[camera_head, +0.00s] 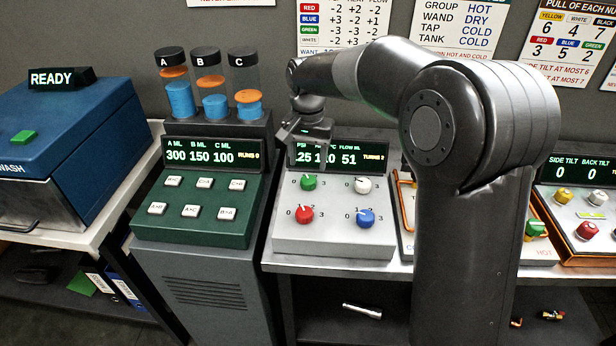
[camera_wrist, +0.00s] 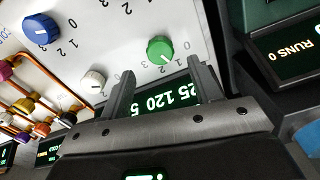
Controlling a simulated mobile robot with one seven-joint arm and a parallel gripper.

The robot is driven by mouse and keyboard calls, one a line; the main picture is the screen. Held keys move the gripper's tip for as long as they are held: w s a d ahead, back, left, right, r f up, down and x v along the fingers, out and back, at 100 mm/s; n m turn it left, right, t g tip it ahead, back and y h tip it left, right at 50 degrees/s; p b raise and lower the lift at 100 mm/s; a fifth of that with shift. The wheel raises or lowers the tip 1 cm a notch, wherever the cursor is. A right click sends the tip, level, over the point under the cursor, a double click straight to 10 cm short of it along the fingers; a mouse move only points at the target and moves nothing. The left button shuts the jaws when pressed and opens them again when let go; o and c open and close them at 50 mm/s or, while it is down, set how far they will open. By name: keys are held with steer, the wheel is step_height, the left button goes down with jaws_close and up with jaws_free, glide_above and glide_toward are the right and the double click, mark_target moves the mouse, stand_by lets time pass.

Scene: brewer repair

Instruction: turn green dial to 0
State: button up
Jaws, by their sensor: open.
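The green dial (camera_head: 308,182) is at the upper left of the white dial panel (camera_head: 330,247), with numbers around it. In the wrist view the green dial (camera_wrist: 160,49) sits just beyond and between the two fingers, with its pale pointer mark visible. My gripper (camera_head: 307,135) is above and behind the panel, in front of the display. In the wrist view my gripper (camera_wrist: 160,85) is open and empty, its fingers apart from the dial.
A white dial (camera_head: 362,184), a red dial (camera_head: 304,214) and a blue dial (camera_head: 365,217) share the panel. The display (camera_head: 350,158) behind them is partly covered by my gripper. A green button box (camera_head: 200,228) stands left; a pipe panel (camera_head: 405,203) stands right.

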mark_target(309, 180)
step_height(309, 180, down, 6)
steer(key=shift+f, duration=0.2)
steer(key=c, duration=1)
steer(key=shift+n, duration=0.4)
steer(key=n, duration=0.3)
steer(key=shift+d+n, duration=0.1)
steer(key=shift+n, duration=2.4)
